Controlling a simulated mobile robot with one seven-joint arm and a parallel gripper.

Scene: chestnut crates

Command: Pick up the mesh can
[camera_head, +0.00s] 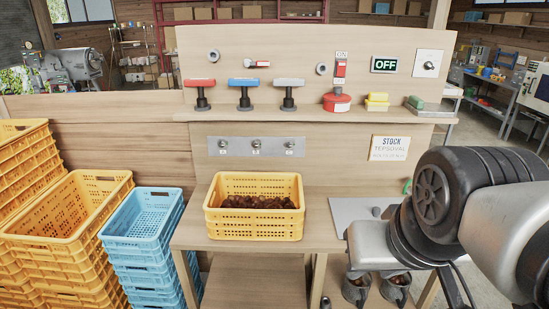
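I cannot make out anything that is clearly a mesh can. My arm comes in from the right and reaches over the right end of the table.
A yellow crate (254,230) of chestnuts sits on the wooden table. Stacked yellow crates (75,230) and blue crates (142,245) stand at left. The shelf (300,114) behind holds several colored-handled tools. A grey plate (352,212) lies right of the crate.

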